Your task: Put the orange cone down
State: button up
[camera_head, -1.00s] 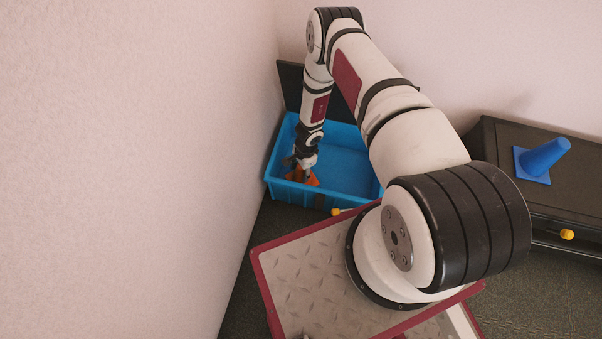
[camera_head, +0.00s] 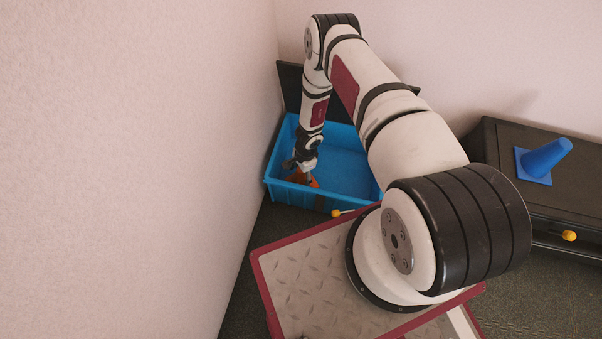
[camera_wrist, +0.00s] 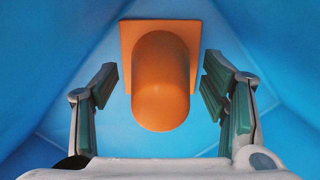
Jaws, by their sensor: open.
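The orange cone (camera_wrist: 160,82) is inside the blue bin (camera_head: 352,172), near the bin's left front corner in the head view, where only bits of its orange (camera_head: 314,183) show below my gripper (camera_head: 304,174). In the wrist view the cone's square base is against the blue surface and its rounded tip points toward the camera. My gripper (camera_wrist: 159,88) is open, with one finger on each side of the cone and a visible gap to both. The cone's contact with the bin floor is hard to see.
A dark cabinet (camera_head: 492,150) stands at the right with a blue cone (camera_head: 545,158) on top. A yellow knob (camera_head: 569,235) is on its front. A wall (camera_head: 150,150) rises close on the left of the bin. The bin's right part is empty.

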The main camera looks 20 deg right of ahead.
jog(key=r+p, duration=0.1)
jog(key=r, duration=0.3)
jog(key=d+r+p, duration=0.1)
jog(key=r, duration=0.3)
jog(key=r+p, duration=0.2)
jog(key=r, duration=0.2)
jog(key=shift+w+d, duration=0.15)
jog(key=shift+d, duration=0.05)
jog(key=shift+f, duration=0.1)
